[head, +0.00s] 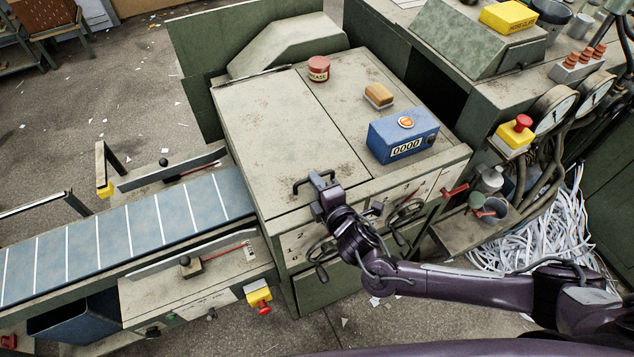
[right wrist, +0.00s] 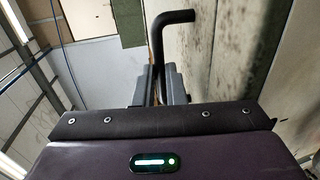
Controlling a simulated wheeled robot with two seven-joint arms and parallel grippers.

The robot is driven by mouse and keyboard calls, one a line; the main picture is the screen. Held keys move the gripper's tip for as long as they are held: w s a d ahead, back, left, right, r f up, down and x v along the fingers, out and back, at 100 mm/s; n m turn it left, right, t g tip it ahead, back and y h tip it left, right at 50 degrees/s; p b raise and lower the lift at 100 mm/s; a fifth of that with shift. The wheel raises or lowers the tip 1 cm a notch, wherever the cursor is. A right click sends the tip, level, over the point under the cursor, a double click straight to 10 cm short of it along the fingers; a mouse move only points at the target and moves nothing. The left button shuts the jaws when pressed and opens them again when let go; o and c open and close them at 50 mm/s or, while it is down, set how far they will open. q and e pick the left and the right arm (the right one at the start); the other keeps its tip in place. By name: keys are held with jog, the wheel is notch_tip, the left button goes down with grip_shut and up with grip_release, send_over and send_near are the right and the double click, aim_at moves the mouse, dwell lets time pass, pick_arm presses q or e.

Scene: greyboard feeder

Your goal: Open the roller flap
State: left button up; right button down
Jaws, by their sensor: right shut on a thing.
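The roller flap (head: 275,135) is the worn cream-grey panel on the left of the machine's top. It lies flat, level with the panel to its right. A black bar handle (head: 297,186) is at its front edge. My right gripper (head: 322,180) is at that handle, shut on it. In the right wrist view the dark handle (right wrist: 160,40) rises between the grey fingers (right wrist: 161,88) and bends right towards the stained panel. The fingers hide the part of the handle that they grip. My left gripper is not in view.
On the panel right of the flap stand a red grease tin (head: 318,70), a brush (head: 378,96) and a blue counter box (head: 403,137). Handwheels (head: 408,215) are on the machine's front. A blue conveyor (head: 130,228) runs off to the left.

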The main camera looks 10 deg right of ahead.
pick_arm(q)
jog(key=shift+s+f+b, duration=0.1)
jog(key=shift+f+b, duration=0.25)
pick_arm(e)
jog(key=w+a+r, duration=0.1)
jog(key=w+r, duration=0.2)
jog(key=r, duration=0.6)
jog(key=w+a+r+g, duration=0.1)
jog(key=w+r, duration=0.3)
jog(key=r, duration=0.6)
jog(key=w+a+r, duration=0.1)
jog(key=w+r, duration=0.3)
jog(key=r, duration=0.6)
jog(key=shift+w+a, duration=0.25)
jog(key=shift+a, duration=0.15)
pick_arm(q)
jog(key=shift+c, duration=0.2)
